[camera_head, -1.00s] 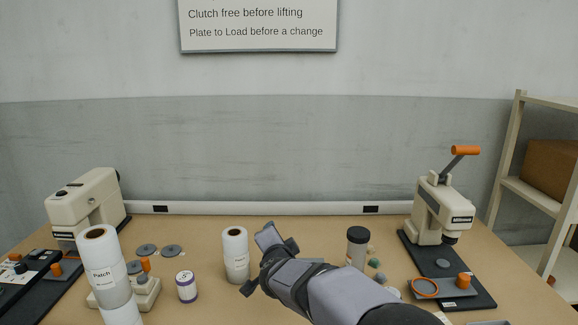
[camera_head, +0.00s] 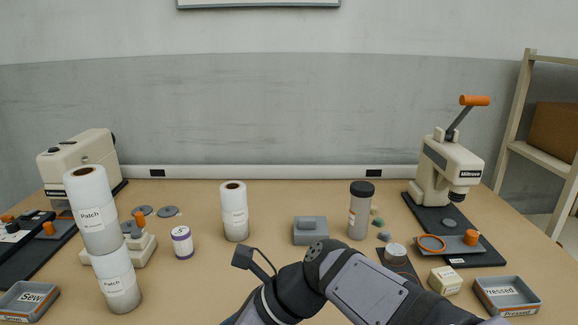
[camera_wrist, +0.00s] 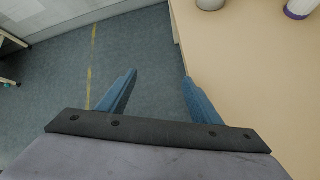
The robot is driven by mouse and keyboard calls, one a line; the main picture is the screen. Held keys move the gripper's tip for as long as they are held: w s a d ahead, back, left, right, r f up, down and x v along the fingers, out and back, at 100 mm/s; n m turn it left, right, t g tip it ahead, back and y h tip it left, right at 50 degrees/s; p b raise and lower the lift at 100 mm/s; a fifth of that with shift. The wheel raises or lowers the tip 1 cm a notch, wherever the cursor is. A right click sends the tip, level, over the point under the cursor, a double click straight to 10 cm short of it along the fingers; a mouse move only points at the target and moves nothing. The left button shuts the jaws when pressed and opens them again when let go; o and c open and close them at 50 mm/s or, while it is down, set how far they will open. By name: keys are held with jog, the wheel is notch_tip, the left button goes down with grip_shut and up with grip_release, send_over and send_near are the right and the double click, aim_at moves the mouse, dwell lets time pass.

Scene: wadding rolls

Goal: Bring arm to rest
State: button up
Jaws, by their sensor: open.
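My gripper (camera_wrist: 158,85) shows in the wrist view with its two blue fingers apart and nothing between them. It hangs over the grey floor (camera_wrist: 140,50) beside the edge of the table. In the head view my arm reaches in from the bottom edge, and the gripper itself is out of the frame. The tan table (camera_head: 200,280) lies in front of me.
Two stacked Patch rolls (camera_head: 92,210) stand at the left, the upper one tilted slightly. A white roll (camera_head: 235,212), a grey block (camera_head: 309,230) and a dark-capped jar (camera_head: 360,212) stand mid-table. A press (camera_head: 448,170) stands at the right. Labelled trays (camera_head: 508,296) lie near the front.

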jog(key=s+d+f+n+h+p, duration=0.1)
jog(key=d+f+n+h+p, duration=0.25)
jog(key=d+n, duration=0.45)
jog(key=s+d+f+n+h+p, duration=0.1)
jog(key=d+f+n+h+p, duration=0.15)
jog(key=d+n+p, duration=0.55)
jog(key=s+d+f+n+h+p, duration=0.1)
jog(key=d+f+n+h+p, duration=0.15)
jog(key=d+n, duration=0.65)
notch_tip(320, 180, up, 16)
jog(key=d+m+p, duration=0.2)
jog(key=p, duration=1.3)
jog(key=shift+d+r+m+h, duration=0.25)
jog(key=shift+d+m+h, duration=0.15)
jog(key=shift+h, duration=0.05)
